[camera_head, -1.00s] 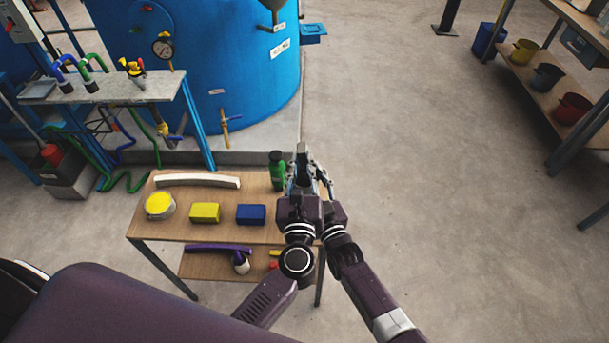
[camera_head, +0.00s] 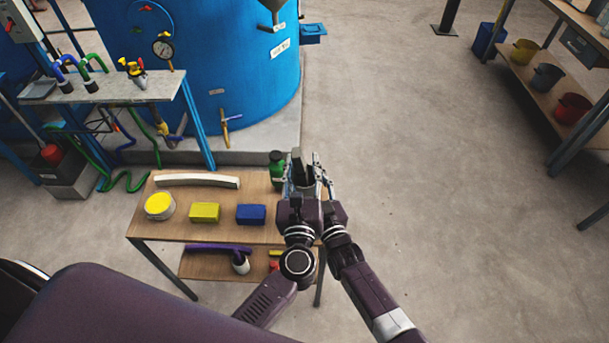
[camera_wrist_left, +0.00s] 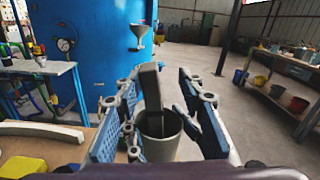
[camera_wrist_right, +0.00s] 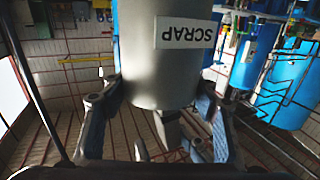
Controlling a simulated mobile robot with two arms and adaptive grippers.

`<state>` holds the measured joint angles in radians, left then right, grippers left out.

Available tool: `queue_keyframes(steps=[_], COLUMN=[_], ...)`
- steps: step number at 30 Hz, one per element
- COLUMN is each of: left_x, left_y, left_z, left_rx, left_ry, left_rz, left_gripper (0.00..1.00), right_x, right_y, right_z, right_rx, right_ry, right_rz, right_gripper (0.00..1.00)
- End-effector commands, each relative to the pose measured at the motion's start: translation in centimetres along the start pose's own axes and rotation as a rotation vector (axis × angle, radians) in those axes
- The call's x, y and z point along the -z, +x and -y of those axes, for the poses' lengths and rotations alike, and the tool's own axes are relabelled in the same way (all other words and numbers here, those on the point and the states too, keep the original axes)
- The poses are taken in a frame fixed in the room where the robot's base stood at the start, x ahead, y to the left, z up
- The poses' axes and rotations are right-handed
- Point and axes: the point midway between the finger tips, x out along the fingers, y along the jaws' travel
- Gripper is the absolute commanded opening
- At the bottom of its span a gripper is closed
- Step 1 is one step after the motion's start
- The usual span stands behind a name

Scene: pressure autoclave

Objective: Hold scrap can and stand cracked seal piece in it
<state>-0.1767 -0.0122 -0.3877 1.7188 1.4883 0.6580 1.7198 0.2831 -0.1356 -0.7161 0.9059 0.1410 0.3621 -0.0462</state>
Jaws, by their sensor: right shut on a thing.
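The grey scrap can (camera_wrist_right: 150,60), labelled SCRAP, is held between the fingers of my right gripper (camera_wrist_right: 155,100) in the right wrist view, which shows it upside down. In the left wrist view its open mouth (camera_wrist_left: 160,148) faces up. The dark grey cracked seal piece (camera_wrist_left: 151,85) stands in the can, tilted a little, its upper part sticking well above the rim. Its lower end is hidden inside. My left gripper (camera_head: 304,166) is open, its blue-padded fingers apart on both sides of the piece and can.
A wooden table (camera_head: 200,232) stands below, left of the grippers.

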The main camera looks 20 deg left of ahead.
Motion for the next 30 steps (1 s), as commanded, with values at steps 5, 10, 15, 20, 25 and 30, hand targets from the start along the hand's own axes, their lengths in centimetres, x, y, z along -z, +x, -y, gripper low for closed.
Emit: queue_keyframes(steps=[5,10,15,20,25,30], left_x=[0.2,0.2,0.1,0.0,-0.1,-0.1], left_y=[-1.5,-5.0,-8.5,-10.8,-11.9,-12.0], left_z=[0.0,0.0,0.0,0.0,0.0,0.0], left_rx=[0.001,0.001,0.001,0.001,0.0,0.0], left_ry=[0.0,0.001,0.001,0.001,0.0,0.0], left_rz=[-0.003,-0.004,-0.002,0.001,0.002,0.003], left_gripper=[0.36,0.36,0.36,0.36,0.36,0.36], right_x=[-0.1,-0.1,-0.1,-0.1,-0.1,-0.1], right_y=[0.0,0.0,0.0,0.0,0.0,0.0], right_z=[0.0,0.0,0.0,0.0,0.0,0.0], right_rx=[0.0,0.0,0.0,0.0,0.0,0.0], right_ry=[0.0,0.0,0.0,0.0,0.0,0.0], right_rz=[0.002,0.002,0.002,0.002,0.001,0.001], right_gripper=[0.27,0.27,0.27,0.27,0.27,0.27])
